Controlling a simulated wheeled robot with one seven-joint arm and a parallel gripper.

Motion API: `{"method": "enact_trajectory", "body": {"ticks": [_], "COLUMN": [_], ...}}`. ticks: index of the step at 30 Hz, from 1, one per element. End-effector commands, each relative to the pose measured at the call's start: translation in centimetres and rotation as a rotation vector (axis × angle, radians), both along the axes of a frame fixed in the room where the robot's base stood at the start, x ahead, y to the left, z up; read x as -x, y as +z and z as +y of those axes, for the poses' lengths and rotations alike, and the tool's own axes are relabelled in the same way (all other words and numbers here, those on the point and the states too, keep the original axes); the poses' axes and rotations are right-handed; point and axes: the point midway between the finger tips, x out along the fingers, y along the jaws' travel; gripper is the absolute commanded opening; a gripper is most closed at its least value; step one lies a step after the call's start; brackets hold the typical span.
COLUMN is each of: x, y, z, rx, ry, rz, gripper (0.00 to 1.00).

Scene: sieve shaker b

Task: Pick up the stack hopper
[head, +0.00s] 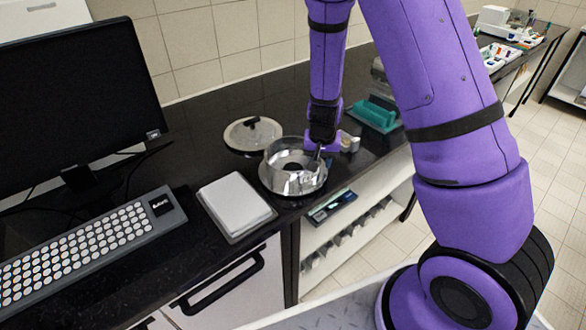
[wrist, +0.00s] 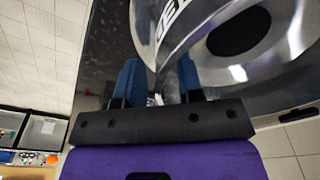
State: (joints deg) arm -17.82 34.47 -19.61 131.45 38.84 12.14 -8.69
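The stack hopper (head: 296,180) looks like a shiny round metal vessel with a dark round opening in its middle. It sits upright near the front edge of the black bench. My gripper (head: 318,154) points down at its right-hand rim. In the wrist view the hopper (wrist: 283,45) fills the upper right, with pale lettering on its metal. The two blue fingers of my gripper (wrist: 160,72) stand well apart, with the hopper's metal edge showing between them. I see no finger pressed on it. The fingertips' exact depth at the rim is hard to tell.
A round pan with a pale lid (head: 252,134) stands behind the hopper. A white boxy device (head: 234,203) and a keyboard (head: 95,245) are to its left. A small metal cylinder (head: 349,143) and a teal rack (head: 375,113) are to its right. A monitor (head: 80,95) stands far left.

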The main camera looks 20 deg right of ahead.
Motion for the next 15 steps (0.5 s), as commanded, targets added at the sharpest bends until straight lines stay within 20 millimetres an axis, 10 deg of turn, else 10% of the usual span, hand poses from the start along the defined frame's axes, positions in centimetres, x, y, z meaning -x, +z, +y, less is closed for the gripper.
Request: {"method": "enact_trajectory", "body": {"ticks": [4, 9, 15], "x": [-0.01, 0.0, -0.03], "y": [0.03, 0.04, 0.07], "z": [0.02, 0.02, 0.03], "rx": [0.0, 0.0, 0.0], "ry": [0.001, 0.001, 0.001], "rz": [0.0, 0.0, -0.001], "gripper": [0.34, 0.0, 0.0]}}
